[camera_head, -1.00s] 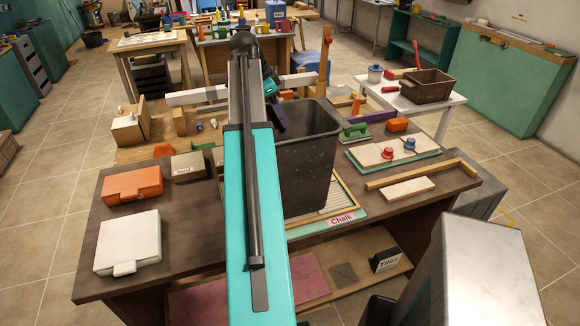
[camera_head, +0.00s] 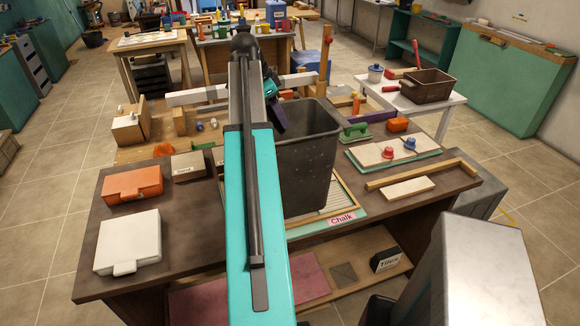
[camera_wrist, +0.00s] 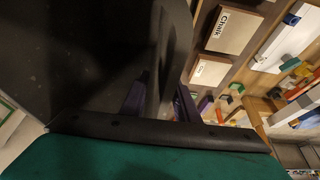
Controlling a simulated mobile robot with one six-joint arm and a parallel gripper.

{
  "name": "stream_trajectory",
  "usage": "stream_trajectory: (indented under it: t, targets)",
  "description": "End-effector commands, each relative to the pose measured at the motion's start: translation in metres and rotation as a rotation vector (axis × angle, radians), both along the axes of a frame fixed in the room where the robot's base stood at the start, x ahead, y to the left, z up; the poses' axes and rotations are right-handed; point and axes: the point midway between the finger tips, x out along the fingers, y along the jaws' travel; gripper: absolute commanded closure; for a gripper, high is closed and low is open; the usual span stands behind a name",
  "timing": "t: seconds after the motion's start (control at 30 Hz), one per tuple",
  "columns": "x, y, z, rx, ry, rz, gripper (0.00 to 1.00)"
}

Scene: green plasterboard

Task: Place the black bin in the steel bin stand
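The black bin (camera_head: 306,160) stands upright on a slatted, wood-framed tray (camera_head: 340,202) on the dark workbench. My gripper (camera_head: 276,112) is at the bin's rim on its left side, partly hidden behind my arm in the head view. In the wrist view, the dark bin wall (camera_wrist: 70,60) fills the left part. The two purple fingers of my gripper (camera_wrist: 162,100) stand apart, seemingly one on each side of the bin wall, with a gap between them. I cannot clearly make out the steel bin stand; a grey box-like thing (camera_head: 483,190) stands beyond the bench's right end.
An orange case (camera_head: 132,186) and a white case (camera_head: 128,243) lie on the bench's left. A green board with knobs (camera_head: 395,151) and a wooden strip (camera_head: 420,175) lie right of the bin. A white table (camera_head: 445,103) holding a brown crate (camera_head: 427,86) is behind, right.

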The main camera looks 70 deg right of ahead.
Motion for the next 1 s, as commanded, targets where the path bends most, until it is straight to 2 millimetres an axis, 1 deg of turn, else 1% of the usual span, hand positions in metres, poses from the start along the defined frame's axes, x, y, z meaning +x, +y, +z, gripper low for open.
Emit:
stream_trajectory:
  t: [0.17,0.2,0.33,0.37,1.0]
  targets:
    - [0.0000,0.0000,-0.0001,0.000,0.000,0.000,0.72]
    - [0.0000,0.0000,-0.0001,0.000,0.000,0.000,0.76]
    - [0.0000,0.0000,-0.0001,0.000,0.000,0.000,0.97]
    - [0.0000,0.0000,-0.0001,0.000,0.000,0.000,1.00]
    - [0.0009,-0.0012,-0.0010,-0.004,-0.003,0.001,1.00]
